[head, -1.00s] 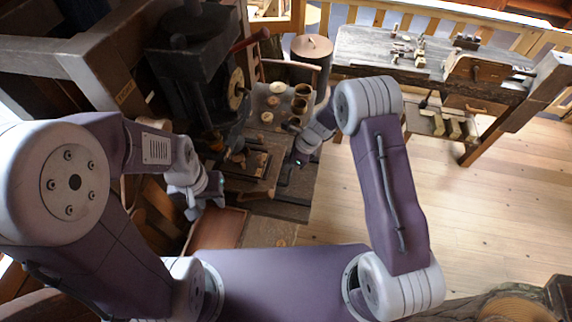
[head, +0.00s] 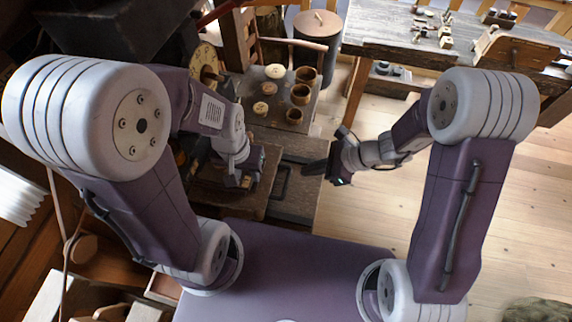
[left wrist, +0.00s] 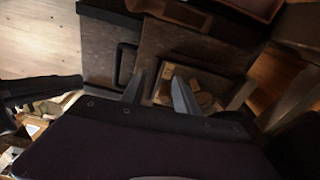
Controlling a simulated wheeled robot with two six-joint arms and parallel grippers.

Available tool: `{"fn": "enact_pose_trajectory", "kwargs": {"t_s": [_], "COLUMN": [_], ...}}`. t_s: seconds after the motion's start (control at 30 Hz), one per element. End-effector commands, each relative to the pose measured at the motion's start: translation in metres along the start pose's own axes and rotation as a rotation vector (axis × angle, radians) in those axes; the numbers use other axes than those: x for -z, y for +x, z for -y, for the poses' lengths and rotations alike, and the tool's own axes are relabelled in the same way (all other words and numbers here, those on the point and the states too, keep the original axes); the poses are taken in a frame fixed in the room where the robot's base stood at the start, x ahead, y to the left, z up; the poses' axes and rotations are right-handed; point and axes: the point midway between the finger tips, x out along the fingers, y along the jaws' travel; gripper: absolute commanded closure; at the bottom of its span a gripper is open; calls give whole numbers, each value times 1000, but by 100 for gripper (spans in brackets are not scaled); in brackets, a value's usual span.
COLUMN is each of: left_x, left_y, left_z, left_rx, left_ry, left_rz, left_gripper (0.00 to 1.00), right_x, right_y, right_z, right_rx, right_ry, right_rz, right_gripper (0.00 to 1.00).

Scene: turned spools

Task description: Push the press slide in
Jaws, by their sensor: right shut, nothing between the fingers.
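The press slide looks like a flat brown board (head: 263,206) on the dark bench, with a black bar handle (head: 281,181) at its right edge. The handle also shows in the left wrist view (left wrist: 122,64). My left gripper (head: 240,183) is over the board, left of the handle. Its two fingers (left wrist: 160,85) are apart with nothing between them. My right gripper (head: 318,169) is shut and empty, right of the handle and apart from it. It shows as a dark shape at the left of the left wrist view (left wrist: 38,92). My left arm hides part of the press.
Small cups (head: 300,94) and round wooden pieces (head: 267,88) stand on the bench behind. A dark bin (head: 318,45) stands beyond them. A worktable (head: 390,45) is at the back right. The wooden floor (head: 380,220) right of the bench is clear.

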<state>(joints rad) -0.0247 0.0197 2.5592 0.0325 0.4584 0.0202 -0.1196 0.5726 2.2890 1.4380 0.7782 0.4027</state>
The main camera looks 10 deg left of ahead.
Motion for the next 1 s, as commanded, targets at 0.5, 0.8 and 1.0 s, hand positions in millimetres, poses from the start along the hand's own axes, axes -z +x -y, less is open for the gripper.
{"fn": "enact_pose_trajectory", "kwargs": {"t_s": [0.5,0.8,1.0], "left_x": [-1,0,0], "left_y": [2,0,0], "left_z": [0,0,0], "left_rx": [0,0,0], "left_ry": [0,0,0], "left_rz": [1,0,0], "left_gripper": [64,64,64], "right_x": [-1,-2,-1], "right_y": [58,96,101], "right_z": [-2,-1,-1], "right_rx": [-5,0,0], "right_ry": [-3,-3,-3], "right_rz": [3,4,4], "right_gripper": [100,100,100]}}
